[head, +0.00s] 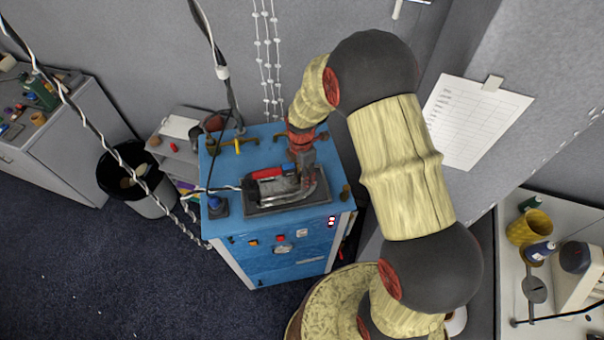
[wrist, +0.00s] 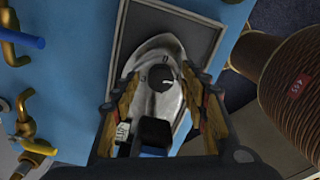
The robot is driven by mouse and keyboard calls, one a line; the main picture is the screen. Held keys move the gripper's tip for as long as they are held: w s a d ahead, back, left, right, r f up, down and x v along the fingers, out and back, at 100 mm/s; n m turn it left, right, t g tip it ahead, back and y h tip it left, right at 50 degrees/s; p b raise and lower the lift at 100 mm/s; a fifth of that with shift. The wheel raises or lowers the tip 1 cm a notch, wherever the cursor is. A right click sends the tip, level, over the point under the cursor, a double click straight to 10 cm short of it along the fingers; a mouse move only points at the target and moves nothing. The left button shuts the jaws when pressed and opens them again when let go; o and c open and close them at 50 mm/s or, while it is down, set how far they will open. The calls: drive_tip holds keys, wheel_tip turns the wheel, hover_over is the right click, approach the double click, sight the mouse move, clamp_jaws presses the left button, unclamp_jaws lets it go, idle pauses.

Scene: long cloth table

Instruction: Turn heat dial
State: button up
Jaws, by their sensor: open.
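An iron (head: 272,187) with a silver body and a red-and-black handle lies on a dark framed rest on top of a blue cabinet (head: 285,268). In the wrist view the iron's silver body (wrist: 147,62) points up the picture. The dark round heat dial (wrist: 161,79) with a white mark sits on it. My gripper (wrist: 162,88) is open over the iron, with one finger on each side of the dial. I cannot tell whether the fingers touch it. In the head view my gripper (head: 305,180) is at the right part of the iron.
Yellow valves with a blue handle (wrist: 22,38) stand left of the iron rest. A black bin (head: 135,185) stands on the floor to the left. Cords hang near the cabinet.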

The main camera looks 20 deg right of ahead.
drive_tip(key=c, duration=0.3)
drive_tip(key=c, duration=0.8)
clamp_jaws()
drive_tip(key=shift+m+b, duration=0.45)
drive_tip(key=shift+m, duration=0.35)
drive_tip(key=o, duration=1.1)
unclamp_jaws()
